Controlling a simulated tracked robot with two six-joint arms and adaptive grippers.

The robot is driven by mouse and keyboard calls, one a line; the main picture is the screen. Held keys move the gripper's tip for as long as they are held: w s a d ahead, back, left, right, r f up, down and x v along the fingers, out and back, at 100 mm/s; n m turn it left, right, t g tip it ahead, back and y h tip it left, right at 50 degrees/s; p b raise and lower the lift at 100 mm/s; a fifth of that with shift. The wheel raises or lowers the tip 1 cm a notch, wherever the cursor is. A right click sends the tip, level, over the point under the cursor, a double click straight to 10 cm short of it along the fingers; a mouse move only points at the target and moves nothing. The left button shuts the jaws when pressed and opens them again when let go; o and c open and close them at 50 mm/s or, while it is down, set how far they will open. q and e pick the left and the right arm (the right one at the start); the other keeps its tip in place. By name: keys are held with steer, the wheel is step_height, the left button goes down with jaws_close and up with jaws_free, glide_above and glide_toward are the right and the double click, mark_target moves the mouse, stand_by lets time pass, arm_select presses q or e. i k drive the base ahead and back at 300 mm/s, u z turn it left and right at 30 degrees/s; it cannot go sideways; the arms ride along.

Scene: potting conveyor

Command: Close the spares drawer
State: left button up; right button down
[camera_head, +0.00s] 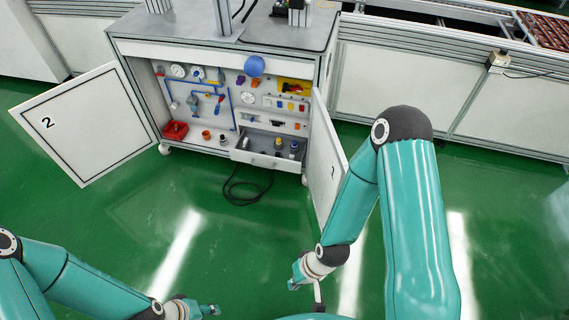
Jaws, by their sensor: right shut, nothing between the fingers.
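The spares drawer (264,160) is a light grey drawer low in the right half of the open cabinet. It is pulled out, and several small dark and light parts stand inside it. My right gripper (293,284) is shut and empty over the green floor, in front of the cabinet and well apart from the drawer. My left gripper (214,310) is at the bottom edge, far from the drawer; its fingers are too small to tell open from shut.
The cabinet's left door (72,124), marked 2, and right door (325,155) stand open. The right door is close to the drawer's right side. A black cable (245,190) lies on the floor below the drawer. A red bin (174,131) sits at the cabinet's lower left.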

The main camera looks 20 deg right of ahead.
mark_target(269, 149)
steer(key=i, duration=1)
steer(key=z, duration=0.05)
